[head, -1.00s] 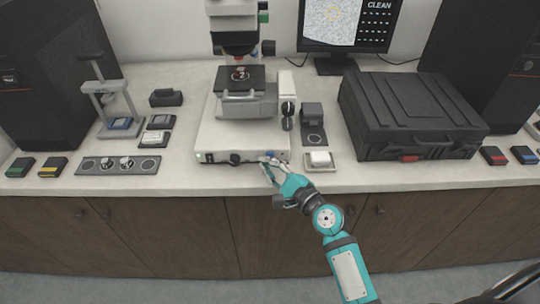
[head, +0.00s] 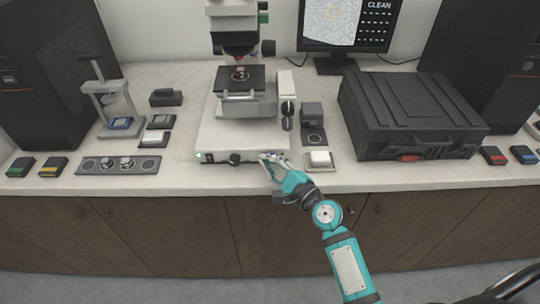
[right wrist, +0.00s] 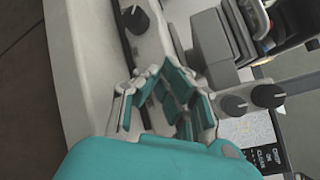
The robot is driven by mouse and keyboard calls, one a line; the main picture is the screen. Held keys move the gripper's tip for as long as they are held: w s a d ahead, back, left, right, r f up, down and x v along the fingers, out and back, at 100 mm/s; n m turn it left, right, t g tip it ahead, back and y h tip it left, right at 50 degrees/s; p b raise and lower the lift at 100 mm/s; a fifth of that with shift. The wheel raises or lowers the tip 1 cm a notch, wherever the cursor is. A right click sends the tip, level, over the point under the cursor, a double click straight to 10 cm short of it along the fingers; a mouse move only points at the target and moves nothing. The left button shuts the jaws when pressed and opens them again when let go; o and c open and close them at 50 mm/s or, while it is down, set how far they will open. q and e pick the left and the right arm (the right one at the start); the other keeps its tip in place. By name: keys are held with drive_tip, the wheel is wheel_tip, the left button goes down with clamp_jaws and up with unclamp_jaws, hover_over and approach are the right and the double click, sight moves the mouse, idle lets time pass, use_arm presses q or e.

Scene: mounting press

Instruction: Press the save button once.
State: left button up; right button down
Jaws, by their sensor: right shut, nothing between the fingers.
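The microscope (head: 212,132) stands mid-bench, with a green light (head: 210,157) and a black knob (head: 235,158) on the front edge of its base. The knob also shows in the right wrist view (right wrist: 136,19). My right gripper (head: 264,157) is shut and empty at the right part of that front edge. Its fingers also show in the right wrist view (right wrist: 168,88). The fingers cover this part of the panel. I cannot make out a save button or tell whether the fingertips touch one. My left gripper is not in view.
A monitor (head: 345,25) reading CLEAN stands behind. A black case (head: 410,105) lies to the right. A small tray with a white block (head: 320,158) sits close right of the gripper. Dark holders (head: 118,166) and a small press stand (head: 92,87) are at the left.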

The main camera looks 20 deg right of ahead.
idle(0.5)
drive_tip(key=shift+s+a, duration=0.15)
drive_tip(key=shift+s, duration=0.55)
drive_tip(key=s, duration=0.2)
drive_tip(key=s+a+p, duration=0.1)
drive_tip(key=s, duration=0.1)
drive_tip(key=shift+s+a, duration=0.2)
drive_tip(key=shift+s, duration=0.2)
idle(0.5)
